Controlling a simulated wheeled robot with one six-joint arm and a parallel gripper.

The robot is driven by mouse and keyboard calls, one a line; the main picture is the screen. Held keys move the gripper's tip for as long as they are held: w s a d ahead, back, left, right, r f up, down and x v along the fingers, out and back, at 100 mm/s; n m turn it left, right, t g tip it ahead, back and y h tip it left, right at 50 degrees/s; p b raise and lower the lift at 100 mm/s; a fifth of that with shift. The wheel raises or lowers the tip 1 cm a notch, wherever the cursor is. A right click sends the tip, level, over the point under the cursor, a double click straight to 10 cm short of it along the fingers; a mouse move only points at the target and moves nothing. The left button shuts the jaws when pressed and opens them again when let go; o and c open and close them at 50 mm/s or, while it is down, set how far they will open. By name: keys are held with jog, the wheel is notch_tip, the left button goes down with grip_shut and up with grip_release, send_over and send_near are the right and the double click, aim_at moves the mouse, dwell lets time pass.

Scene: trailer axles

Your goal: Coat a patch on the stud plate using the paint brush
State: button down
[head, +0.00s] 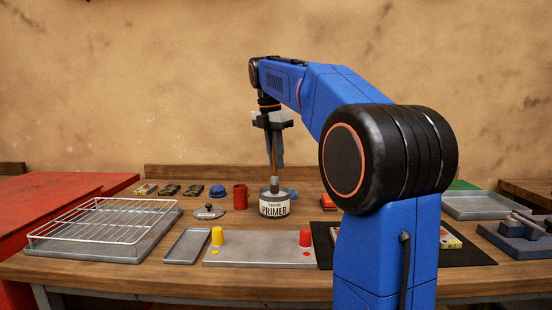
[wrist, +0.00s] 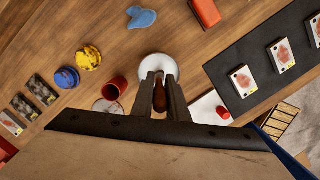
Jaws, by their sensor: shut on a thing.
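My gripper (head: 271,140) is shut on the brown handle of the paint brush (head: 273,150) and holds it upright, tip down. The brush's lower end meets the top of the primer tin (head: 274,209); its bristles are hidden, and I cannot tell how deep they reach. In the wrist view the handle (wrist: 159,98) sits between the fingers, with the pale round tin (wrist: 157,65) beyond. The grey stud plate (head: 262,256) lies in front of the tin. It has a yellow cap (head: 217,237) on the left and a red cap (head: 306,238) on the right, with coloured dots before them.
A wire rack (head: 105,220) and a small tray (head: 187,246) stand left. A lid (head: 208,211) and red cup (head: 240,196) are just left of the tin. A blue cloth (wrist: 141,17) and red block (head: 328,202) lie nearby. A black mat (head: 468,252) lies right.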

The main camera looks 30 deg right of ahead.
jog(key=shift+f, duration=0.45)
dwell(1.3)
jog(key=shift+r, duration=3.55)
